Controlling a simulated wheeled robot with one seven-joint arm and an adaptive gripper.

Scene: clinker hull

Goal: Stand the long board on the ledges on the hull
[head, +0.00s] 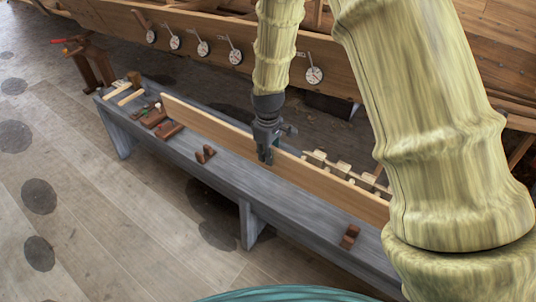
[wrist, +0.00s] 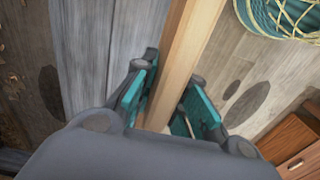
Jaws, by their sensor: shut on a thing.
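The long board (head: 225,133) is a thin, pale wooden plank, on edge along the length of the grey bench. I cannot tell whether its lower edge touches the bench top. My gripper (head: 266,154) points down and is shut on the board near its middle. In the wrist view the board (wrist: 187,60) runs between the teal-padded fingers of my gripper (wrist: 172,105). The wooden hull (head: 190,25) stands behind the bench. Several round white discs (head: 235,57) sit in a row along its lower plank; I cannot make out the ledges clearly.
The grey bench (head: 165,142) carries brown wooden blocks (head: 205,153), tools (head: 153,116) at its left end and another brown block (head: 350,236) nearer. Pale wooden clamps (head: 341,170) lie behind the board. A red-handled stand (head: 90,62) is at far left. Floor at left is open.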

